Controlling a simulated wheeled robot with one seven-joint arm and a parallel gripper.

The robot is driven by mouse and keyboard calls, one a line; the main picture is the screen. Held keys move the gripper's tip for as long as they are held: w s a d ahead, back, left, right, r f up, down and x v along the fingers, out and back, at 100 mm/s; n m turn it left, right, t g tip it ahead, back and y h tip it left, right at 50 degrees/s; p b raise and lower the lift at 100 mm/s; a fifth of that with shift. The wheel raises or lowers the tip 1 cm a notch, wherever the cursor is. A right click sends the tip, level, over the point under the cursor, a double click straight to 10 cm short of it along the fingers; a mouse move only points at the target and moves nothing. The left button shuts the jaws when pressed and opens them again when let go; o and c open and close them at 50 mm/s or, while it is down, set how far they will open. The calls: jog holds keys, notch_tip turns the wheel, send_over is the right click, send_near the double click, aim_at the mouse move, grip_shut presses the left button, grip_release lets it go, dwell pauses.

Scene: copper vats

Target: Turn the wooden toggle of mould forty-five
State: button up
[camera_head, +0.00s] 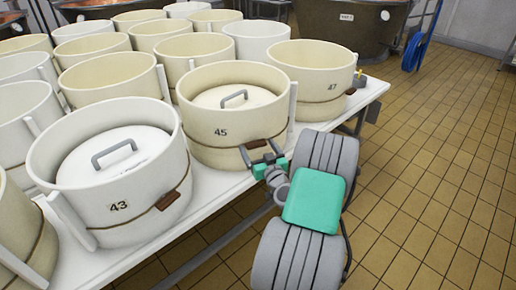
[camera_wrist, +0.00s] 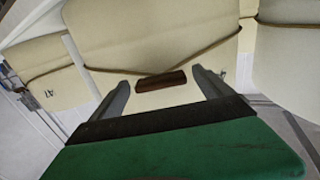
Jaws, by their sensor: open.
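Mould forty-five (camera_head: 205,150) is a cream round tub with a handled lid inside, standing at the table's front edge. Its dark brown wooden toggle (camera_wrist: 161,85) sits on the cord around the wall and lies nearly level in the wrist view. In the head view the toggle (camera_head: 259,145) is partly hidden by my gripper (camera_head: 260,152). My gripper is open in front of the toggle. In the wrist view my gripper's two grey fingers (camera_wrist: 160,83) stand to either side of the toggle, with gaps between. I cannot tell how far their tips are from the mould's wall.
White mould 43 (camera_head: 120,190) stands to the left and cream mould 47 (camera_head: 310,75) to the right, each close to mould forty-five. More moulds fill the white table (camera_head: 195,215) behind. The tiled floor (camera_head: 430,170) at the right is clear. Copper vats (camera_head: 350,28) stand at the back.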

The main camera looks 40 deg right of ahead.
jog(key=c, duration=1.4)
